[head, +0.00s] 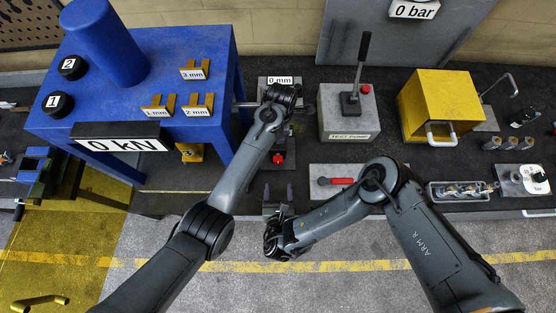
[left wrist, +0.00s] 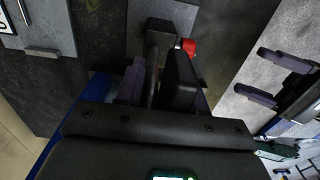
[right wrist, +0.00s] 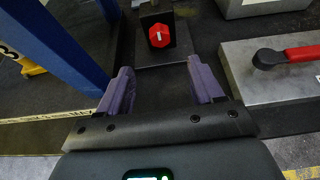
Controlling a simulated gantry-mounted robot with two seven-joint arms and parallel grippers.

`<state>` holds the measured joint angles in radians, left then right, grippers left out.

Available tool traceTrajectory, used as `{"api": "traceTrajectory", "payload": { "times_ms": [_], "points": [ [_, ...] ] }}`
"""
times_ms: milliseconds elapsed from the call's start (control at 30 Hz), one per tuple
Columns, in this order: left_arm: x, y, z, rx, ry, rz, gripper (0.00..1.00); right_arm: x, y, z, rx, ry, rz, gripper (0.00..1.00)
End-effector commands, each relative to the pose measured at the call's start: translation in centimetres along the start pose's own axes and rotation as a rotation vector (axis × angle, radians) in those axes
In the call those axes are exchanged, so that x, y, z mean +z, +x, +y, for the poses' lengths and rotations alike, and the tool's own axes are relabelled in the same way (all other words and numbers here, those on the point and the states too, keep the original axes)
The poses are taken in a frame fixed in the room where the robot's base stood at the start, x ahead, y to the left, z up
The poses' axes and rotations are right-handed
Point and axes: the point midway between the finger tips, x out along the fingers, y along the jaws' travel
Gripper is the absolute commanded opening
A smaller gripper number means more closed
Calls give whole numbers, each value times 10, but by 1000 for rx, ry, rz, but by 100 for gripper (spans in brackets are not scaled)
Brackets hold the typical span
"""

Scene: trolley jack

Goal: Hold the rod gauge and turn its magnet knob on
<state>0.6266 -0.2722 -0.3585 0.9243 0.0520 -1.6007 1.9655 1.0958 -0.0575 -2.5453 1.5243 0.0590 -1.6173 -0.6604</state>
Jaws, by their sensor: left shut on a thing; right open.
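The magnet knob is red with a pale mark and sits on a dark block; it shows in the head view (head: 278,157) and in the right wrist view (right wrist: 160,36). In the left wrist view its red edge (left wrist: 188,45) shows behind the dark rod gauge (left wrist: 180,80). My left gripper (left wrist: 163,88) is shut on the gauge; my left arm hides much of this in the head view. My right gripper (head: 278,193) is open and empty, apart from the knob on its near side. In the right wrist view the knob lies ahead, between the finger lines.
The blue press (head: 150,70) stands left of the knob. A grey test pump (head: 347,125) with an upright lever stands to the right. A plate with a red-handled tool (head: 340,181) lies right of my right gripper. The 0 mm sign (head: 280,80) stands behind.

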Motion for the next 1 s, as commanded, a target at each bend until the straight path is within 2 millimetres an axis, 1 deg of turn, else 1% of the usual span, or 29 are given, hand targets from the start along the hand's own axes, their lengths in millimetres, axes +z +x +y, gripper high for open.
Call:
{"api": "traceTrajectory", "payload": {
  "times_ms": [100, 367, 433, 600, 700, 833, 1000],
  "points": [
    [0, 0, 0, 0, -1, 0, 0, 5, 12, 0, -2, 0, -10, 66],
    [0, 0, 0, 1, 0, 0, 0, 4, 43, -1, -4, 3, -7, 66],
    [0, 0, 0, 1, -1, 0, 0, 5, 52, -1, -2, 3, -11, 66],
    [0, 0, 0, 1, 0, 0, 0, 5, 83, -1, -3, 3, -11, 66],
    [0, 0, 0, 1, 0, 0, 0, 5, 97, -1, -3, 2, -9, 66],
    [0, 0, 0, 1, 0, 0, 0, 5, 109, 0, -2, 1, -9, 66],
    [0, 0, 0, 1, 0, 0, 0, 5, 118, 0, -1, 1, -8, 66]
  ]
}}
